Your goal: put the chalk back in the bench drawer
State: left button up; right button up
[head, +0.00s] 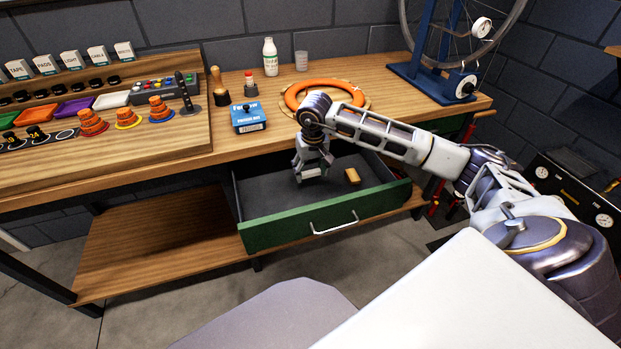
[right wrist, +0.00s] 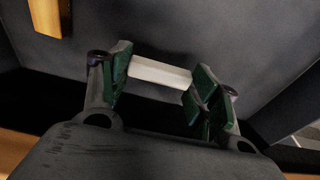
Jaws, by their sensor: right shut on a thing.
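The bench drawer (head: 297,231) is pulled open, with a green front and a dark grey floor. My right gripper (head: 311,176) reaches down over the left part of the open drawer. In the right wrist view its green-padded fingers (right wrist: 158,88) are shut on the white chalk (right wrist: 158,73), a short pale bar held crosswise between them. The dark drawer floor lies beyond the chalk; I cannot tell whether the chalk touches it. In the head view the chalk is too small or hidden to make out. My left gripper is not in view.
A small tan block (head: 352,176) lies in the drawer, right of my right gripper; it also shows in the right wrist view (right wrist: 47,17). On the bench above are a blue box (head: 248,117), an orange ring (head: 340,88) and a white bottle (head: 270,57). The drawer's left part is clear.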

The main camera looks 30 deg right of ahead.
aim_at(311, 173)
jog(key=shift+f, duration=0.35)
notch_tip(311, 173, down, 3)
jog(key=shift+r+b, duration=0.2)
jog(key=shift+b, duration=0.1)
jog(key=shift+f, duration=0.2)
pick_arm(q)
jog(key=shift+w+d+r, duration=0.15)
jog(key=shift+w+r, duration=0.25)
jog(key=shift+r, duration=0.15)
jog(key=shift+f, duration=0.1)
pick_arm(e)
jog(key=shift+f, duration=0.1)
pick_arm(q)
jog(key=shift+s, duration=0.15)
pick_arm(e)
jog(key=o, duration=0.8)
